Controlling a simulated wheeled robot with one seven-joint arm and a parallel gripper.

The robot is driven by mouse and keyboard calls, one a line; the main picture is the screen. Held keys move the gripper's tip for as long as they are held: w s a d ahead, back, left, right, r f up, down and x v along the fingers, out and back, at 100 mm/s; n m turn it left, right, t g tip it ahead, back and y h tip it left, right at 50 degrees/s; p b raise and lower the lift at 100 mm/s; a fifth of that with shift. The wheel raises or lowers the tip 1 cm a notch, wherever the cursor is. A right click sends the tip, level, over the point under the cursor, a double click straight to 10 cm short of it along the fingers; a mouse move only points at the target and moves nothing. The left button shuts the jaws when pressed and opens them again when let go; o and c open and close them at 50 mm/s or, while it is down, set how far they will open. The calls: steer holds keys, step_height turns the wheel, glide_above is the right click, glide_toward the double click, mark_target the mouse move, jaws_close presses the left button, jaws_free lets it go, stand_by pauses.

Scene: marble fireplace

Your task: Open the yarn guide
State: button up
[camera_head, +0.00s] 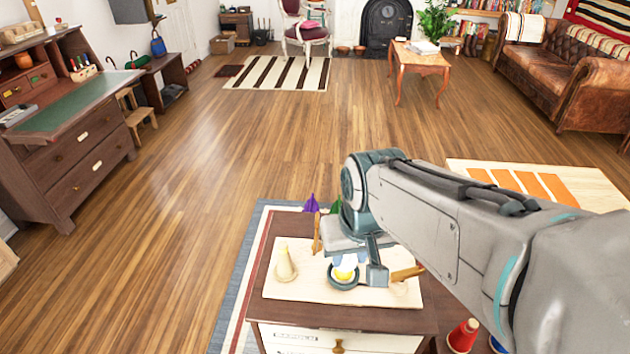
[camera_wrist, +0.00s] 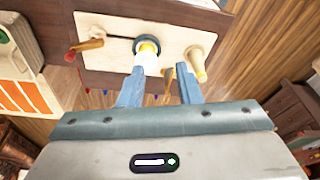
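A small dark-brown cabinet (camera_head: 300,318) has a cream board (camera_head: 275,295) on top, also in the wrist view (camera_wrist: 117,25). In the middle of the board is a dark blue-grey ring (camera_head: 343,284) with a white and yellow piece inside; the ring shows in the wrist view too (camera_wrist: 146,42). A wooden piece with a handle (camera_head: 407,273) stands to its right; in the wrist view it (camera_wrist: 88,45) has a red end. I cannot tell for sure which part is the yarn guide. My gripper (camera_wrist: 160,92) is open and empty, fingers pointing at the board's edge near the ring.
A cream cone (camera_head: 285,265) and an upright wooden peg (camera_head: 317,235) stand close by on the board. A purple cone (camera_head: 312,203) is behind. A red cone (camera_head: 463,336) stands at the cabinet's right. The wooden floor to the left is clear.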

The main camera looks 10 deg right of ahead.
steer(key=w+r+m+g+p, duration=0.1)
steer(key=w+r+p, duration=0.15)
steer(key=w, duration=0.85)
steer(key=m+g+p, duration=0.2)
steer(key=p, duration=0.1)
glide_toward(317, 216)
steer(key=f, duration=0.6)
steer(key=f+p, duration=0.1)
steer(key=f, duration=0.2)
steer(key=shift+s, duration=0.25)
jaws_close()
